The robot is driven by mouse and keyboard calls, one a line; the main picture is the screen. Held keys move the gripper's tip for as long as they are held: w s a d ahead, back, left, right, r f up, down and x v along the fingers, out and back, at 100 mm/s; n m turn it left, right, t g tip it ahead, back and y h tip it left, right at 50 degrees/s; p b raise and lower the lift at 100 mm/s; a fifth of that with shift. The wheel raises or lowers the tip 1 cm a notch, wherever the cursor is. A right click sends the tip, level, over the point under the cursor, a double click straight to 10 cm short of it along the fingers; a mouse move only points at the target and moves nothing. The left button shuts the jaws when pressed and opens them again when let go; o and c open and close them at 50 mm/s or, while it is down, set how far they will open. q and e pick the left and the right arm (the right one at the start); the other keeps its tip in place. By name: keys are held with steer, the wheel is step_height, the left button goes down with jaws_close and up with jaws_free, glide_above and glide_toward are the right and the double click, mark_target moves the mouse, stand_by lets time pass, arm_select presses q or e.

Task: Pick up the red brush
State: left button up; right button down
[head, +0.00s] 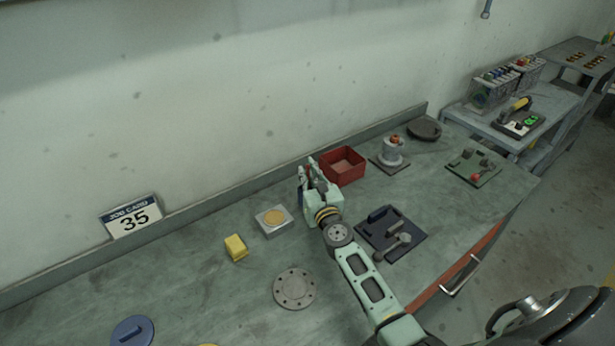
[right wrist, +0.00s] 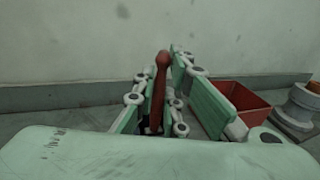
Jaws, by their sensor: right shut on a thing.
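My right gripper (head: 312,170) reaches in over the bench, just left of the red bin. In the right wrist view, its fingers (right wrist: 158,98) are shut on the red brush (right wrist: 161,75). The brush's reddish, round-ended handle stands up between the fingers. The brush's lower end is hidden behind the fingers and the gripper body. In the head view the brush is mostly hidden by the gripper, and I cannot tell whether it touches the bench. My left gripper is not in view.
A red bin (head: 359,177) stands beside the right gripper. A grey block with a yellow disc (head: 273,220), a yellow block (head: 236,247), a flange (head: 294,289) and a dark plate with parts (head: 372,238) lie around my arm. The wall closes off the back.

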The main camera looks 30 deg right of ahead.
step_height(320, 180, up, 9)
steer(key=p, duration=0.7)
steer(key=shift+r+p, duration=0.1)
steer(key=shift+p, duration=0.3)
stand_by(1.1)
